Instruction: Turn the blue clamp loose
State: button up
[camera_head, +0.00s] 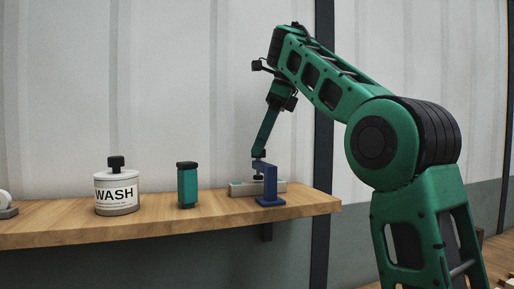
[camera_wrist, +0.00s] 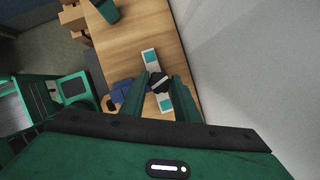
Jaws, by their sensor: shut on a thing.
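The blue clamp (camera_head: 270,186) stands upright on the wooden shelf near its right end. Its upper arm reaches over a pale block (camera_head: 238,189) lying on the shelf. My gripper (camera_head: 258,154) points down at the dark knob on top of the clamp. In the wrist view my gripper's two green fingers (camera_wrist: 164,88) are shut on the black knob (camera_wrist: 158,82), one finger on each side. The blue clamp body (camera_wrist: 122,90) shows partly behind the left finger. The pale block with teal patches (camera_wrist: 150,57) runs beneath the knob. The clamp's lower screw is hidden.
On the wooden shelf (camera_head: 150,222), a teal canister (camera_head: 187,185) stands left of the clamp. A white jar marked WASH (camera_head: 117,191) is further left, and a white object (camera_head: 6,204) sits at the left edge. A wall stands close behind. Clear shelf separates these things.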

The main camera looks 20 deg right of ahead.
jog(key=shift+w+d+r+n+g, duration=0.15)
jog(key=shift+n+g, duration=0.3)
jog(key=shift+n, duration=0.75)
jog(key=shift+w+d+n+g, duration=0.15)
jog(key=shift+n+g, duration=0.3)
jog(key=shift+n, duration=0.75)
jog(key=shift+a+n, duration=0.15)
jog(key=shift+n, duration=0.25)
jog(key=o, duration=1)
jog(key=shift+w, duration=0.15)
jog(key=shift+o, duration=0.2)
jog(key=shift+s+a, duration=0.1)
jog(key=shift+s, duration=0.1)
jog(key=shift+s+m+t, duration=0.2)
jog(key=shift+m+t, duration=0.3)
jog(key=shift+m, duration=1.2)
jog(key=shift+m, duration=0.7)
